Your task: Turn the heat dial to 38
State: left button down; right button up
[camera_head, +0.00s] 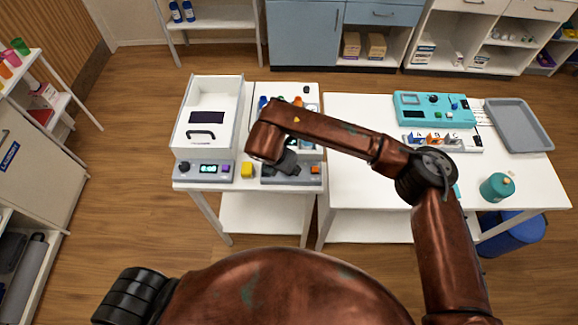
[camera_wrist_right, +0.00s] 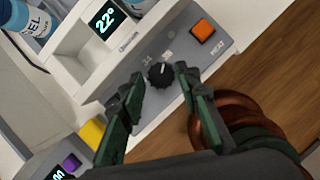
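The heat dial (camera_wrist_right: 158,75) is a round black knob on the grey front panel of a white device, below a small display (camera_wrist_right: 104,22) reading 22°. My right gripper (camera_wrist_right: 160,72) is open, with its two dark green fingers on either side of the dial. A small gap seems to show on each side, but I cannot tell its depth. In the head view the right gripper (camera_head: 287,166) is a dark shape over the device's grey panel (camera_head: 268,181), and the dial is hidden there. My left gripper is not in view.
An orange button (camera_wrist_right: 203,28) sits on the panel right of the dial. A yellow block (camera_head: 247,170) stands between this device and a white device (camera_head: 208,115) on the left. A teal device (camera_head: 432,106), a grey tray (camera_head: 518,125) and a teal container (camera_head: 497,187) stand on the right table.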

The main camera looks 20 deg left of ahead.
jog(key=v, duration=1.1)
jog(key=shift+s, duration=0.15)
